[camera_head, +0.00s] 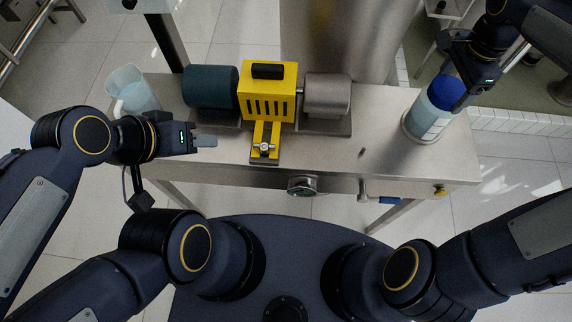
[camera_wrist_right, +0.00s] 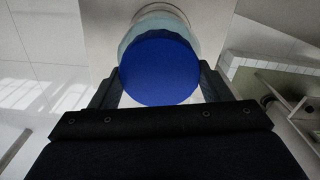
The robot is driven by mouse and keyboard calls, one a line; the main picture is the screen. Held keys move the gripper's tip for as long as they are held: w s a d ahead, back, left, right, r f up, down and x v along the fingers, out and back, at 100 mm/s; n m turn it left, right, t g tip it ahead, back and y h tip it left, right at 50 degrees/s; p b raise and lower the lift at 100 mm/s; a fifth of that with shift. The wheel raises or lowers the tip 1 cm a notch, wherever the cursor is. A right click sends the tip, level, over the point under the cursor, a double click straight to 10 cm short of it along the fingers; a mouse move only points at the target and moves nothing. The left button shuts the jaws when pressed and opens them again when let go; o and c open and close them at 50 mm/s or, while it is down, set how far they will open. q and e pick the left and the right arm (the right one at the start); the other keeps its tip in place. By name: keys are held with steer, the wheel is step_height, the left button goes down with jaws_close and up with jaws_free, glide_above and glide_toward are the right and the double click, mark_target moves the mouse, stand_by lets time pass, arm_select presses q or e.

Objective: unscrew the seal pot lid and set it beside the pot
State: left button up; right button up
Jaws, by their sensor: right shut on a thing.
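My right gripper (camera_head: 456,92) is shut on the lid from the right, with a finger on either side. In the right wrist view the round blue lid (camera_wrist_right: 160,70) sits between the two fingers (camera_wrist_right: 160,88), with the pot (camera_wrist_right: 158,22) behind it. I cannot tell whether the lid is still threaded on. My left gripper (camera_head: 205,141) hovers over the table's left part, away from the pot; its jaw gap is unclear.
A yellow machine guard (camera_head: 268,92) with a teal motor (camera_head: 210,88) and a grey cylinder (camera_head: 328,95) stands mid-table. A clear jug (camera_head: 132,92) is at the left end. A valve with a blue handle (camera_head: 388,200) is below the front edge.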

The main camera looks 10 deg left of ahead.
stand_by(0.3)
steer(key=shift+n+p, duration=0.4)
steer(key=shift+n, duration=0.8)
steer(key=shift+f+n, duration=0.1)
steer(key=shift+n, duration=0.3)
steer(key=shift+s, duration=0.1)
steer(key=shift+n+p, duration=0.35)
steer(key=shift+n, duration=0.45)
steer(key=shift+a+n, duration=0.1)
steer(key=shift+n, duration=0.4)
steer(key=shift+f+n, duration=0.1)
steer(key=shift+n, duration=0.2)
